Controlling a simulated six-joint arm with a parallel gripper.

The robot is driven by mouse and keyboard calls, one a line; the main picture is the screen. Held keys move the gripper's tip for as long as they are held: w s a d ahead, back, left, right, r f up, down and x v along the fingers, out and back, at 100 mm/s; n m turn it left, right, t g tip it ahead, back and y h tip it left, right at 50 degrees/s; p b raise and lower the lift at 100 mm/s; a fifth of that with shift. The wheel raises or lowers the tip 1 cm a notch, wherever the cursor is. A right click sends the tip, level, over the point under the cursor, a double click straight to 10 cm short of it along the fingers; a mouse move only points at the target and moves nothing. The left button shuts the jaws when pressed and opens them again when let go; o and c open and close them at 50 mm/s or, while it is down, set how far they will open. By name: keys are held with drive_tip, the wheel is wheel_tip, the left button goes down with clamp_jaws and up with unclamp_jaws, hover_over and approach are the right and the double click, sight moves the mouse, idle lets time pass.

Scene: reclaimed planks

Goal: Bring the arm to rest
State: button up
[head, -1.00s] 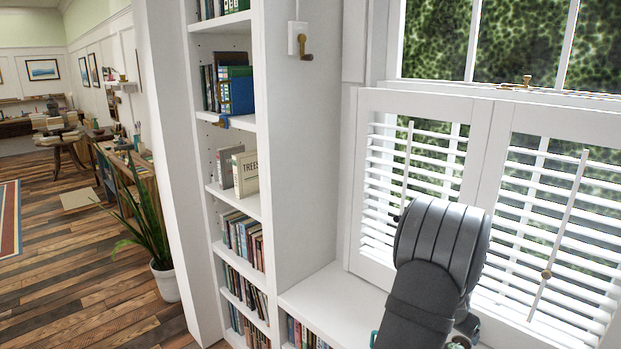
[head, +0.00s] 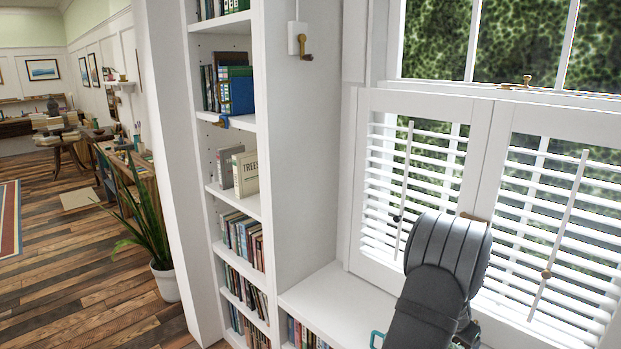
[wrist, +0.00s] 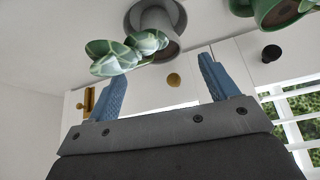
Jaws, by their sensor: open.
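My gripper (wrist: 162,68) shows in the wrist view with its two blue fingers spread apart and nothing between them. A grey pot (wrist: 175,18) with a leafy plant (wrist: 125,55) is just beyond the fingers, the leaves close to the left fingertip. I cannot tell whether they touch. In the head view my dark arm rises in front of the window shutters (head: 415,180), and the gripper is hidden. A small teal edge (head: 376,339) shows beside the arm at the bottom.
A green vessel (wrist: 282,10) is at the wrist view's top right, with a black knob (wrist: 271,53) and a brass knob (wrist: 173,80) nearby. A white bookcase (head: 295,130) stands left of the window. The white ledge (head: 335,295) is bare left of my arm.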

drive_tip(key=x, duration=0.6)
drive_tip(key=shift+d+f, duration=0.1)
drive_tip(key=shift+f, duration=0.25)
drive_tip(key=r, duration=0.3)
drive_tip(key=shift+s+d+r, duration=0.2)
drive_tip(key=shift+d+r, duration=0.15)
drive_tip(key=shift+r, duration=0.05)
drive_tip(key=s+d+r+m+g, duration=0.1)
drive_tip(key=s+r+m, duration=0.1)
drive_tip(key=s, duration=0.3)
drive_tip(key=s+d+r+m+g+h, duration=0.1)
drive_tip(key=s+d+r+m, duration=0.1)
drive_tip(key=s+r, duration=0.3)
drive_tip(key=shift+s+d+m, duration=0.15)
drive_tip(key=shift+d+m, duration=0.15)
drive_tip(key=shift+m, duration=0.2)
drive_tip(key=shift+r, duration=0.25)
